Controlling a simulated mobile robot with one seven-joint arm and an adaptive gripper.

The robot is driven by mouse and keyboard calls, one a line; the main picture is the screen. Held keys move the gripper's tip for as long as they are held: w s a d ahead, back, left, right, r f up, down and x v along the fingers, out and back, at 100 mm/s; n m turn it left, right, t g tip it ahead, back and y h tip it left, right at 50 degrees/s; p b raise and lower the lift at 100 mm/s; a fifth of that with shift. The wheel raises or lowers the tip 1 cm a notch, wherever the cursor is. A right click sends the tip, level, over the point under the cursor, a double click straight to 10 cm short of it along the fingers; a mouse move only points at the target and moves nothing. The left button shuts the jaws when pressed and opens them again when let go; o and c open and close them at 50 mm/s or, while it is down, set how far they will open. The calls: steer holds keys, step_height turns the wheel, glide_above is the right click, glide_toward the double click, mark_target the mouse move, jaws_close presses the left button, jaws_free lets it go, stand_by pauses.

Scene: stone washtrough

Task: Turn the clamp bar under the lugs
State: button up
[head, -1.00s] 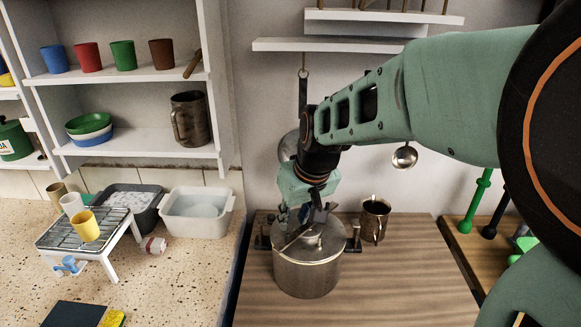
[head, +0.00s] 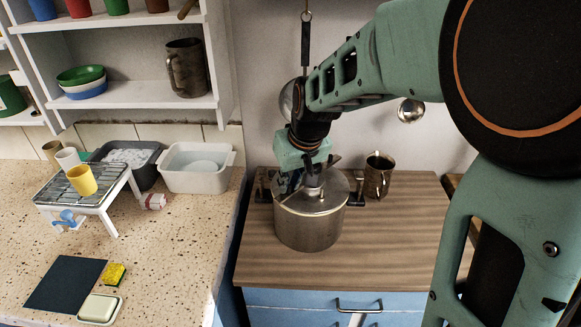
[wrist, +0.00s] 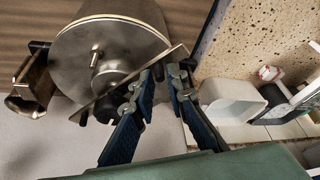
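A round steel pot (head: 308,232) with a flat metal lid stands on the wooden worktop. The thin clamp bar (head: 297,193) lies slantwise across the lid, over a central hub. It also crosses the lid in the wrist view (wrist: 112,96). Dark lugs show at the pot's left (head: 263,186) and right (head: 357,188) sides. My gripper (wrist: 165,72) points down at the lid, its fingertips a little apart beside one end of the bar. Whether they touch the bar is unclear. In the head view my gripper (head: 292,182) partly hides the lid's far left.
A metal mug (head: 378,176) stands close behind the pot on the right. A grey-white basin (head: 196,168) and a rack (head: 88,190) with cups stand on the speckled counter at left. A ladle (head: 411,111) hangs on the wall. The worktop before the pot is clear.

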jaws_close()
steer(key=shift+a, duration=0.1)
steer(key=shift+w+a+m+h, duration=0.4)
steer(key=shift+w+a+m, duration=0.15)
steer(key=shift+m, duration=0.45)
steer(key=m, duration=0.1)
steer(key=w+a+m+h+b, duration=0.1)
steer(key=w+m+b, duration=0.1)
steer(key=shift+w+a+f+m+h, duration=0.1)
steer(key=shift+w+a+m+h, duration=0.05)
steer(key=shift+a+m+h, duration=0.15)
steer(key=shift+w+a+m+h+b, duration=0.1)
steer(key=shift+w+m+h+b, duration=0.2)
steer(key=shift+w+m, duration=0.65)
steer(key=shift+w+a+m+h+b, duration=0.1)
steer(key=shift+w+m+h, duration=0.4)
steer(key=shift+m, duration=0.75)
